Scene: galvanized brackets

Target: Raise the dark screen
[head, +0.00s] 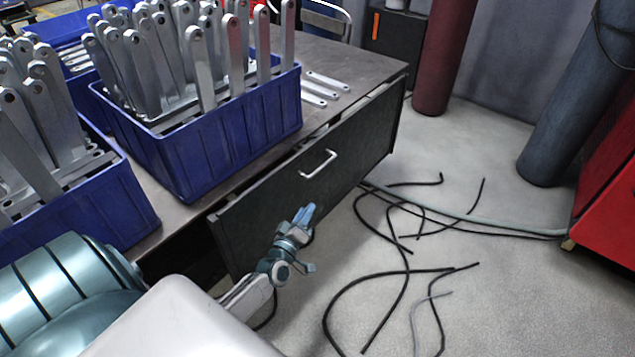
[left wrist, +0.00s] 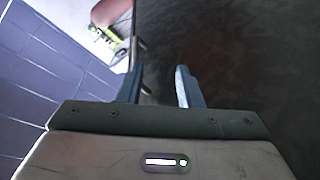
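The dark screen (head: 280,185) is a dark panel on the front of the grey-topped workbench, with a pale bar handle (head: 318,163) near its upper middle. Its dark surface also fills the right of the left wrist view (left wrist: 235,60). My left gripper (head: 307,213) is in front of the screen, below the handle in the picture. In the left wrist view its two fingers (left wrist: 158,72) stand apart with nothing clearly between them. I cannot tell whether they touch the screen. My right gripper is in neither view.
Blue crates (head: 235,135) full of upright galvanized brackets stand on the workbench (head: 355,65). Several flat brackets (head: 320,90) lie beside them. Black cables (head: 405,270) and a grey hose (head: 480,220) cross the floor. A red cabinet (head: 605,210) stands at the right.

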